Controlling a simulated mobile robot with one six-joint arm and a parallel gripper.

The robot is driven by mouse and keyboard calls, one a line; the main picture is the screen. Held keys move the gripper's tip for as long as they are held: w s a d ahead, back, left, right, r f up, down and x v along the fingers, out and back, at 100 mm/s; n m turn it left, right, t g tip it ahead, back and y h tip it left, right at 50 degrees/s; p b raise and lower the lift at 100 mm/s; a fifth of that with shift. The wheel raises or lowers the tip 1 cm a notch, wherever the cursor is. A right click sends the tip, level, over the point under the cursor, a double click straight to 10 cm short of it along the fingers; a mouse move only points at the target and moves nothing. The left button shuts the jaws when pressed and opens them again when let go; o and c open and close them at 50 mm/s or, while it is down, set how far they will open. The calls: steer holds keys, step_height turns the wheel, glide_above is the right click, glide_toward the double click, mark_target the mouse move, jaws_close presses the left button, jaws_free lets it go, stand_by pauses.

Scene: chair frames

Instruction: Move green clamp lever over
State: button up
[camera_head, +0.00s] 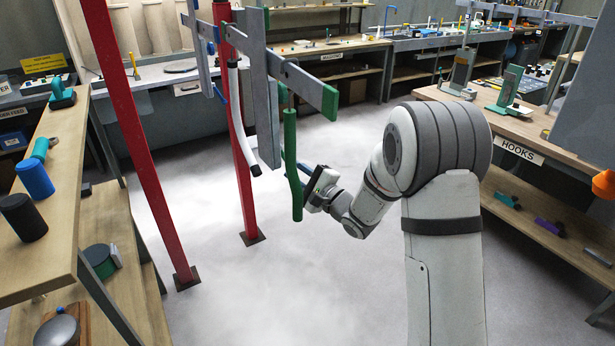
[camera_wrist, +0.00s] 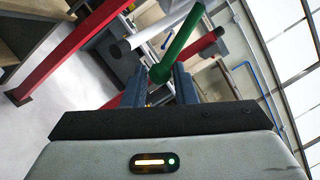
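The green clamp lever (camera_head: 291,165) hangs nearly upright below the grey beam with the green end. In the wrist view the green lever (camera_wrist: 181,42) runs up and to the right, its rounded lower end near the gap between my fingertips. My gripper (camera_head: 305,183) is beside the lever's lower part, on its right. In the wrist view my gripper's fingers (camera_wrist: 158,80) stand apart with a gap between them. I cannot tell whether either finger touches the lever.
A white lever (camera_head: 240,120) with a dark tip hangs left of the green one. Red posts (camera_head: 130,130) stand on the floor at left. A wooden bench (camera_head: 65,175) is at far left. The HOOKS shelf (camera_head: 540,145) is at right. Open floor (camera_head: 330,280) lies below my arm.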

steer(key=shift+c, duration=1.2)
steer(key=shift+d, duration=0.1)
steer(key=shift+w+d+r+p, duration=0.6)
steer(key=shift+d+r, duration=0.1)
steer(key=shift+d, duration=0.1)
steer(key=shift+r, duration=0.1)
steer(key=shift+c, duration=0.2)
steer(key=shift+w+d+r+p, duration=0.3)
steer(key=shift+d+r+p, duration=0.2)
steer(key=shift+r+p, duration=0.3)
steer(key=shift+w+d+r, duration=0.1)
steer(key=shift+d, duration=0.05)
